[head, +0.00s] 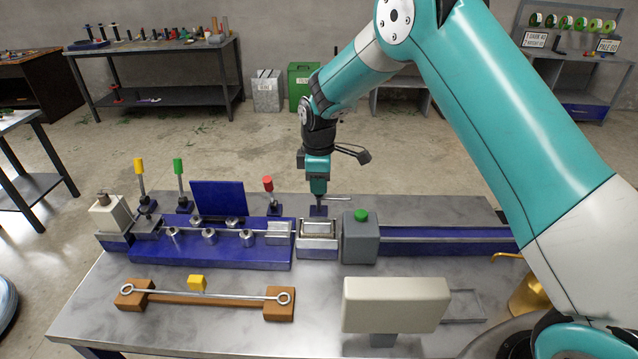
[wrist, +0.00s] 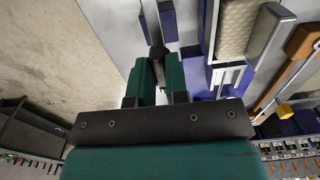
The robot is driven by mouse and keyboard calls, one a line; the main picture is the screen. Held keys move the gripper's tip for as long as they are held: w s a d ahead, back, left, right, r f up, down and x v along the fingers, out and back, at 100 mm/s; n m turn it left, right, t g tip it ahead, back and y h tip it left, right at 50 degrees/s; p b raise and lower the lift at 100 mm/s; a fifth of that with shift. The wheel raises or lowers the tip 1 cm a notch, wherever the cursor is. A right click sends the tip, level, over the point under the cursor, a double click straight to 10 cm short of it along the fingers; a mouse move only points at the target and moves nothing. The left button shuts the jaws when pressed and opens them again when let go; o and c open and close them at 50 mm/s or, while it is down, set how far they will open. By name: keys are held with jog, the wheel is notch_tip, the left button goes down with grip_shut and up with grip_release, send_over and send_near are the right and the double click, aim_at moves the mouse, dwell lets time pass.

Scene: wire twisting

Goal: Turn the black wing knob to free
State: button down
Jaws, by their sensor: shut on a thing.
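My gripper (head: 318,193) points straight down over the back of the bench, behind the metal clamp block. In the wrist view my gripper (wrist: 156,66) has its two green fingers closed on either side of a black upright piece, the wing knob (wrist: 157,50). The knob's lower part is hidden between the fingers. In the head view I cannot make out the knob behind the fingertips. A small dark blue block (head: 318,211) shows just below them, and a thin metal bar (head: 338,198) sticks out to the right.
The clamp block (head: 317,246) stands between the blue base (head: 210,256) and a grey block with a green button (head: 361,242). Levers with red (head: 268,183), green (head: 178,166) and yellow (head: 139,165) grips stand left. A looped rod (head: 215,296) lies on wooden rests in front.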

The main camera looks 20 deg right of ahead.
jog(key=shift+w+r, duration=0.1)
dwell(0.4)
jog(key=c, duration=1.1)
grip_release()
notch_tip(320, 180, up, 17)
jog(key=b, duration=0.3)
jog(key=shift+r, duration=0.15)
